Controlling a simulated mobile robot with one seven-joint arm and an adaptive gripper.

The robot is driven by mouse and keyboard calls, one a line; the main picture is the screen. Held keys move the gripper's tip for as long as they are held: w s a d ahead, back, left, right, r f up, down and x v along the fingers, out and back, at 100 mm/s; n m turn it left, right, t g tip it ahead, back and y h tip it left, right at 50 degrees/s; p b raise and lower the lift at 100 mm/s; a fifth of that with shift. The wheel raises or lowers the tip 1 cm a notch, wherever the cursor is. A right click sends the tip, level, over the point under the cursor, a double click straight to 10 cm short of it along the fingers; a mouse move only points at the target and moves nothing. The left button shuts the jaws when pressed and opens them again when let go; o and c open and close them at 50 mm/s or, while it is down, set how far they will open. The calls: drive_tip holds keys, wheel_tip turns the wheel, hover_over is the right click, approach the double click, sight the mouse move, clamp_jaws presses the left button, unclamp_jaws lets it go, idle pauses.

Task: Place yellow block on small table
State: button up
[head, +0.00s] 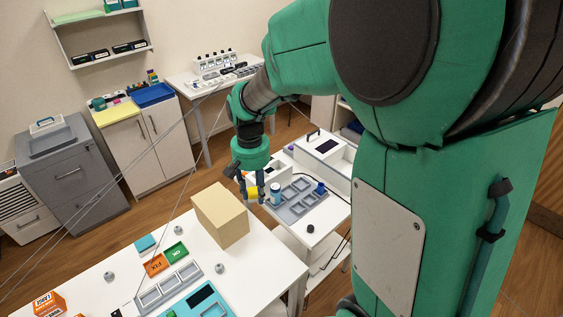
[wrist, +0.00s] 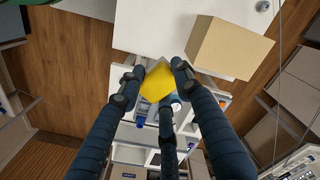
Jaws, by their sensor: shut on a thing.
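A yellow block (head: 252,192) is between the fingers of my gripper (head: 249,195). In the wrist view the yellow block (wrist: 157,84) shows between the dark fingertips of my gripper (wrist: 157,73), which is shut on it. The block is held up in the air. A white table (head: 318,238) with a grey compartment tray (head: 302,206) lies behind and to the right of the gripper in the head view. I cannot tell for certain whether this is the small table. The fingers and the block hide part of what is below.
A tan box (head: 220,214) stands on the near white table (head: 205,253), close to my gripper. A blue-and-white bottle (head: 275,194) stands by the tray. A white machine (head: 324,153) stands at the back of that table. Wooden floor (wrist: 150,36) shows between the tables.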

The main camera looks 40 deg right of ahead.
drive_tip(key=w+d+f+m+p, duration=0.1)
drive_tip(key=w+d+m+p, duration=0.5)
drive_tip(key=w+d, duration=1.55)
drive_tip(key=w+d+f+m+p, duration=0.1)
drive_tip(key=w+d+f+m, duration=0.25)
drive_tip(key=d, duration=0.45)
drive_tip(key=w+d+f+m+p, duration=0.1)
drive_tip(key=w+d+f+m, duration=0.1)
drive_tip(key=w+d+f, duration=0.5)
drive_tip(key=s+f, duration=0.1)
drive_tip(key=s+d+f, duration=0.1)
drive_tip(key=f, duration=0.1)
drive_tip(key=shift+d, duration=0.1)
drive_tip(key=shift+f, duration=3.05)
